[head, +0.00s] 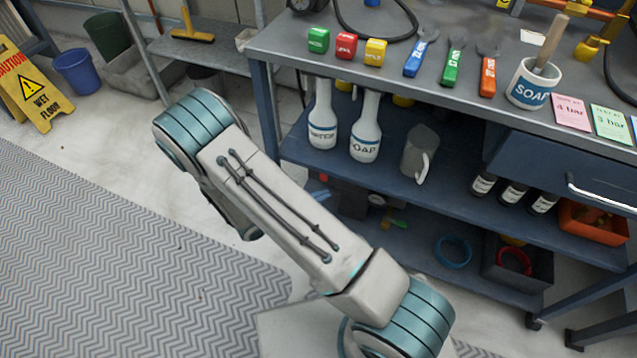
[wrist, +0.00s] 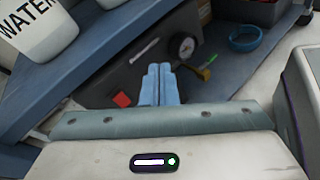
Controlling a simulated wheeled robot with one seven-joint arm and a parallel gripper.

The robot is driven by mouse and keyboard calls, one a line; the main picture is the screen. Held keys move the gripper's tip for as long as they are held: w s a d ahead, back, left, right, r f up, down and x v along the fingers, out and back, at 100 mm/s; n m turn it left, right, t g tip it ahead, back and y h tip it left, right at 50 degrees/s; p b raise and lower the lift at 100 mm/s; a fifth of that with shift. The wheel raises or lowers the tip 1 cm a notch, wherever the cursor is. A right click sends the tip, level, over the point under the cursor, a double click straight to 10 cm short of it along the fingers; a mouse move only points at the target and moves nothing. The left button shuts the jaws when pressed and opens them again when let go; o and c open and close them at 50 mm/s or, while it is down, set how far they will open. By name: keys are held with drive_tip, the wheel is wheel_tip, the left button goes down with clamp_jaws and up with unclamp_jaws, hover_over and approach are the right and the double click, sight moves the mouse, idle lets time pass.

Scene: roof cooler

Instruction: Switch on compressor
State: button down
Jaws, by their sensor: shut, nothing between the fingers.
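In the wrist view a dark box-like unit, which looks like the compressor (wrist: 105,85), sits on the lower shelf. Its face has a red square part (wrist: 121,100), a pale slot-like mark (wrist: 146,50) and a round gauge (wrist: 186,47). My gripper (wrist: 160,68) is shut and empty, its pale blue fingers pointing toward that face, with the red part to their left. I cannot tell whether they touch it.
A yellow-and-green fitting (wrist: 205,68) and a blue ring (wrist: 245,39) lie right of the compressor. The middle shelf (head: 455,195) with bottles overhangs it; a white WATER container (wrist: 35,30) shows close by. The bench top (head: 450,95) holds blocks and wrenches. Patterned floor (head: 110,260) at left is clear.

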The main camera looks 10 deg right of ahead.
drive_tip(key=a+f+n+t+y+p, duration=0.2)
drive_tip(key=a+f+n+t+y, duration=0.2)
drive_tip(key=f+n+t, duration=0.4)
wheel_tip(320, 180, down, 3)
drive_tip(key=shift+w+a+r+n, duration=0.15)
drive_tip(key=shift+w+a+n, duration=0.3)
drive_tip(key=shift+a+n, duration=0.55)
drive_tip(key=shift+d, duration=0.1)
drive_tip(key=b, duration=0.4)
approach(324, 176)
drive_tip(key=w+d+f, duration=0.3)
drive_tip(key=w, duration=0.2)
drive_tip(key=shift+w+d+r, duration=0.15)
drive_tip(key=shift+w+d, duration=0.15)
drive_tip(key=shift+d, duration=0.05)
